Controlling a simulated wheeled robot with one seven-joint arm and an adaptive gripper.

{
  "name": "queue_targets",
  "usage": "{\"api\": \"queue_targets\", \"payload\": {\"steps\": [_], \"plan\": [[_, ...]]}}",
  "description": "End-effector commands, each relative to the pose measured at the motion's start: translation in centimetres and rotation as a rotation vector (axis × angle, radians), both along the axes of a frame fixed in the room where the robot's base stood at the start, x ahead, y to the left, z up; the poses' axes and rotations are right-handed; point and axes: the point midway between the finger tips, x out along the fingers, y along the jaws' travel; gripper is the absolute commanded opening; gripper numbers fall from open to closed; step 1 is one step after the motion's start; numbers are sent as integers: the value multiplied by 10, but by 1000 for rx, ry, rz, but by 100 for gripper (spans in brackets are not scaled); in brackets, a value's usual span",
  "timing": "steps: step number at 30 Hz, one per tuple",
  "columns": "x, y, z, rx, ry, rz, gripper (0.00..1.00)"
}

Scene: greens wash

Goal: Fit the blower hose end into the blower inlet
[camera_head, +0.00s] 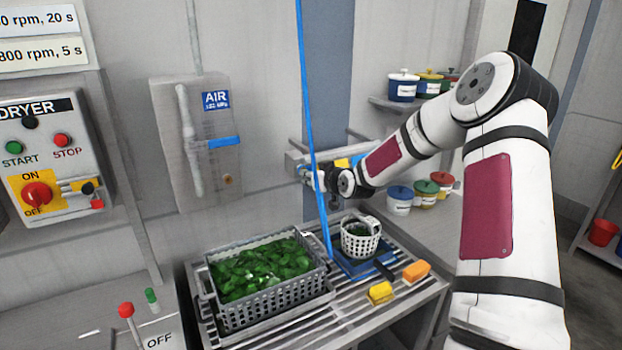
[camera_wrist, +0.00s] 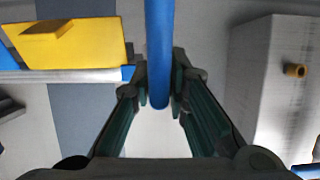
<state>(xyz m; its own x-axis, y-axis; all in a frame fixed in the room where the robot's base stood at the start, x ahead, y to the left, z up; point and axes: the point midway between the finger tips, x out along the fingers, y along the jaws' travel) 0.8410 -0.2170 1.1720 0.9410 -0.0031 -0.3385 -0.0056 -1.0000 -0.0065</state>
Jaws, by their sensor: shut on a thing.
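The blue blower hose (camera_head: 308,90) hangs from above, past my gripper, down toward the blue scale-like base on the rack. My gripper (camera_head: 308,175) is shut on the hose, near the wall. In the wrist view the hose (camera_wrist: 159,40) runs upright between the fingers of my gripper (camera_wrist: 160,88), and its lower tip shows just past them. A brass port (camera_wrist: 295,70) sticks out of the grey box at right. It shows in the head view on the AIR panel (camera_head: 228,180), left of my gripper and apart from the hose. I cannot tell whether this port is the blower inlet.
A grey basket (camera_head: 275,312) of greens and a small white basket (camera_head: 345,240) stand on the slatted rack. Yellow (camera_head: 380,292) and orange (camera_head: 416,271) blocks lie at its front. Lidded jars (camera_head: 399,205) stand behind. A yellow block (camera_wrist: 75,45) is at left in the wrist view.

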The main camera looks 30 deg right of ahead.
Motion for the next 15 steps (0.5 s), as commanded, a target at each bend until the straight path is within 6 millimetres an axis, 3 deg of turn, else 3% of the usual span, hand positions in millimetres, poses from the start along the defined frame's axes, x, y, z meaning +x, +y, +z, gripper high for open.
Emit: {"api": "queue_targets", "payload": {"steps": [15], "plan": [[12, 0, 0, -1, -1, 0, 0]]}}
